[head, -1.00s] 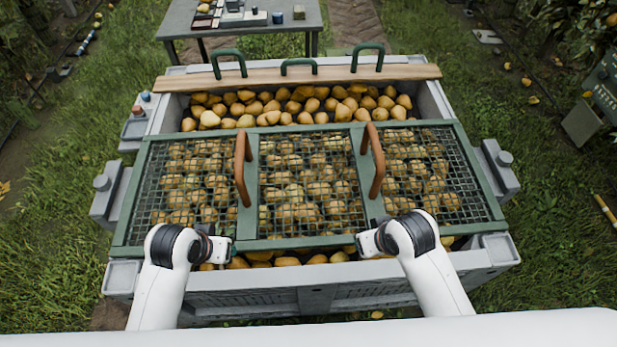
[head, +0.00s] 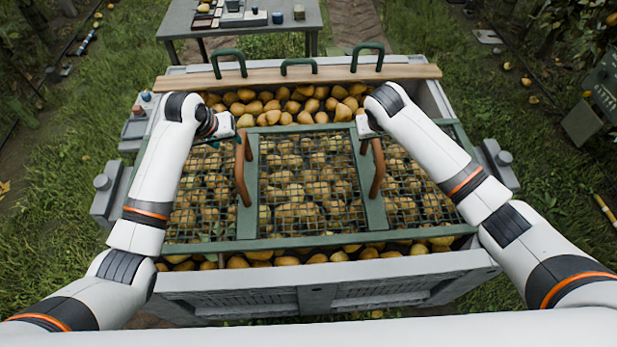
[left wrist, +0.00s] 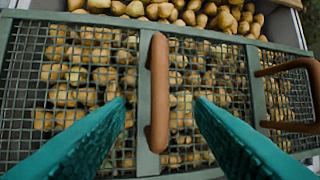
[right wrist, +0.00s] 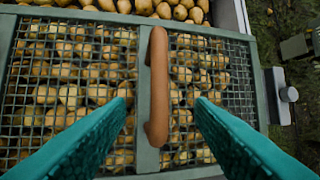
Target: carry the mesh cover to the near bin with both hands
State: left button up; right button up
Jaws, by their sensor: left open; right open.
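The mesh cover (head: 362,190) has a green frame and wire mesh, and lies flat over the pears in the grey bin (head: 240,300). Two brown bar handles stand on it, the left handle (head: 243,175) and the right handle (head: 377,170). My left gripper (left wrist: 160,100) is open, its teal fingers either side of the left handle in the left wrist view. My right gripper (right wrist: 160,100) is open, its fingers either side of the right handle in the right wrist view. Neither grips.
A wooden board (head: 300,73) with green handles lies across the bin's back. Uncovered pears (head: 290,105) show behind the cover. A grey table (head: 190,22) with small items stands beyond. Grass lies on both sides, with a grey box (head: 582,123) at right.

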aim_at(239, 149)
pick_arm(q)
jog(key=shift+f, duration=0.1)
pick_arm(e)
jog(key=shift+f, duration=0.1)
pick_arm(q)
jog(key=x, duration=1.2)
pick_arm(e)
jog(key=x, duration=1.2)
pick_arm(q)
grip_shut()
pick_arm(e)
grip_shut()
pick_arm(q)
jog(key=shift+r, duration=0.3)
pick_arm(e)
jog(key=shift+w+r, duration=0.1)
jog(key=shift+r, duration=0.2)
